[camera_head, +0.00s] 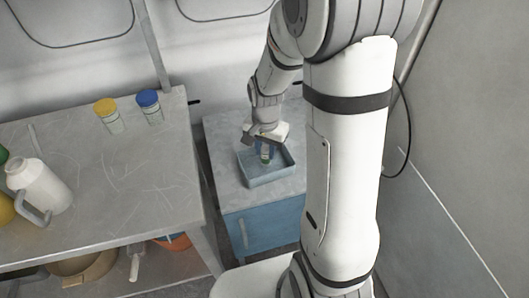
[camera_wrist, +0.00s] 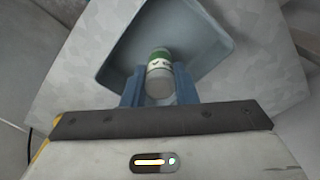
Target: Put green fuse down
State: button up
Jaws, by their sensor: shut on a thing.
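The green fuse (camera_wrist: 159,69) is a small pale cylinder with a green band, held between the two blue fingers of my gripper (camera_wrist: 160,88) in the wrist view. In the head view my gripper (camera_head: 266,149) points down over a blue-grey tray (camera_head: 268,179), and the green fuse (camera_head: 265,158) shows small below the fingers. The tray (camera_wrist: 112,70) spreads beneath the fuse in the wrist view. The fuse is within the tray's outline; I cannot tell whether it touches the tray floor.
The tray stands on a blue cabinet (camera_head: 262,228). Left of it, a metal workbench (camera_head: 120,190) holds a yellow-capped jar (camera_head: 108,115), a blue-capped jar (camera_head: 150,106) and a white jug (camera_head: 40,190). An orange container (camera_head: 176,242) sits on the shelf below.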

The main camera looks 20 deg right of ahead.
jog(key=shift+f, duration=0.7)
jog(key=shift+f, duration=0.2)
jog(key=o, duration=1)
jog(key=shift+r, duration=0.1)
